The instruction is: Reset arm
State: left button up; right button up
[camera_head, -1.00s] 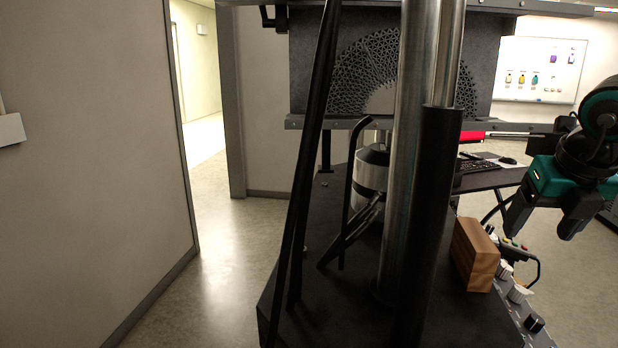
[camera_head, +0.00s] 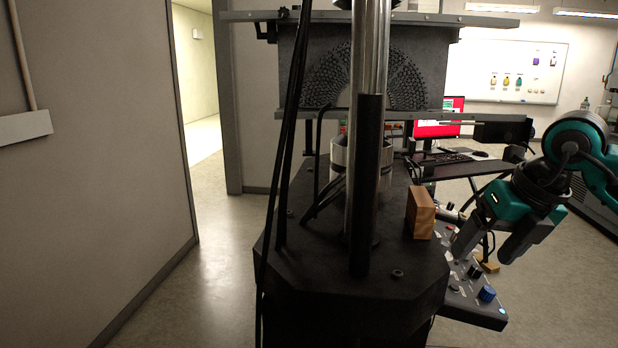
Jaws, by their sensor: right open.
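My right gripper (camera_head: 482,248) hangs at the right in the head view, with its dark fingers spread and pointing down. It is open and nothing shows between the fingers. The teal and black right arm (camera_head: 575,150) comes in from the right edge. The gripper is over or in front of the control panel, to the right of the wooden block (camera_head: 420,213). My left gripper is not in the picture.
The steel column (camera_head: 369,60) and black machine base (camera_head: 320,265) fill the middle. The control panel (camera_head: 470,295) with knobs juts out at the right. A desk with a red-screened monitor (camera_head: 447,118) stands behind. Open floor (camera_head: 215,260) lies at the left.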

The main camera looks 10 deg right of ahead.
jog(key=s+a+f+m+t+y, duration=0.1)
jog(key=a+f+y, duration=0.2)
jog(key=a+y, duration=0.7)
jog(key=s+a+f+m+y, duration=0.1)
jog(key=a+f+m+y, duration=0.15)
jog(key=a+y, duration=0.8)
notch_tip(320, 180, down, 12)
jog(key=w+d+f+m+t+h, duration=0.1)
jog(key=d+m+t+h, duration=0.2)
jog(key=m+t+h, duration=1.4)
jog(key=s+f+m+g+h, duration=0.1)
jog(key=s+f+m+g, duration=0.4)
jog(key=f, duration=0.4)
jog(key=s+d+f+m+g+h, duration=0.1)
jog(key=s+f+m+g+h, duration=0.1)
jog(key=s+f+m+g, duration=0.4)
notch_tip(320, 180, down, 3)
jog(key=shift+s+d, duration=0.3)
jog(key=shift+s, duration=0.45)
